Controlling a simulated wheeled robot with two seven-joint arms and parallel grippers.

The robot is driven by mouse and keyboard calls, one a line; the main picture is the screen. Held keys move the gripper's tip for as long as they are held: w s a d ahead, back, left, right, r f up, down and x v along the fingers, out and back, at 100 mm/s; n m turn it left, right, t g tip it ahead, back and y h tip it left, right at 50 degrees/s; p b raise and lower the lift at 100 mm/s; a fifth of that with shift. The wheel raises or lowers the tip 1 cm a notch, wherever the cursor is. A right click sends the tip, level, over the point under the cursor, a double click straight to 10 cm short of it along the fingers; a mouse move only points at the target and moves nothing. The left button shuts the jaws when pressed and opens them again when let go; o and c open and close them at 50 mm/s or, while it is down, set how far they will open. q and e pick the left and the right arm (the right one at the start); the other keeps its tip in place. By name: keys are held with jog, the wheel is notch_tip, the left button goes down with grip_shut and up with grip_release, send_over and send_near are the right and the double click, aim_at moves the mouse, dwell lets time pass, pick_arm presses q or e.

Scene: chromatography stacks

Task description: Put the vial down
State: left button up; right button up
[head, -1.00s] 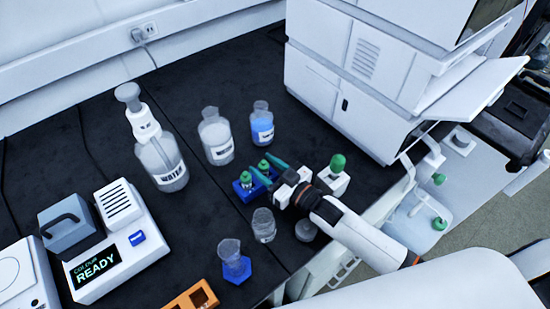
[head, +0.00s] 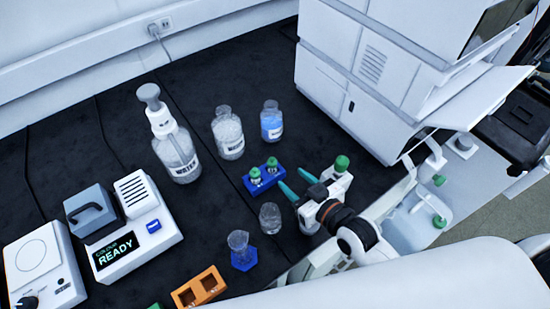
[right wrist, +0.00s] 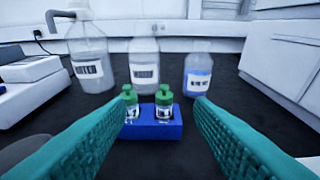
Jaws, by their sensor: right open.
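Two small clear vials with green caps stand upright in a blue rack (head: 262,181) on the dark bench. The left vial (head: 255,176) and right vial (head: 272,165) sit side by side. Both also show in the right wrist view, the left one (right wrist: 130,103) and the right one (right wrist: 164,104), with the rack (right wrist: 152,129) under them. My right gripper (head: 290,178) has teal fingers, open and empty, a short way to the right of the rack and pointing at it. No finger appears to touch a vial. My left gripper is not in view.
Behind the rack stand a clear bottle (head: 228,134), a blue-filled bottle (head: 271,122) and a water wash bottle (head: 176,150). A beaker (head: 270,217), a flask on a blue base (head: 242,250) and an orange rack (head: 200,288) are nearer. White instrument stacks (head: 365,80) rise at right.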

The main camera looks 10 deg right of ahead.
aim_at(273, 161)
jog(key=x, duration=0.6)
jog(key=shift+f, duration=0.45)
jog(key=x, duration=0.3)
jog(key=p+x, duration=0.1)
jog(key=x, duration=0.1)
jog(key=shift+w+d+f, duration=0.1)
jog(key=shift+w+d, duration=0.15)
grip_shut()
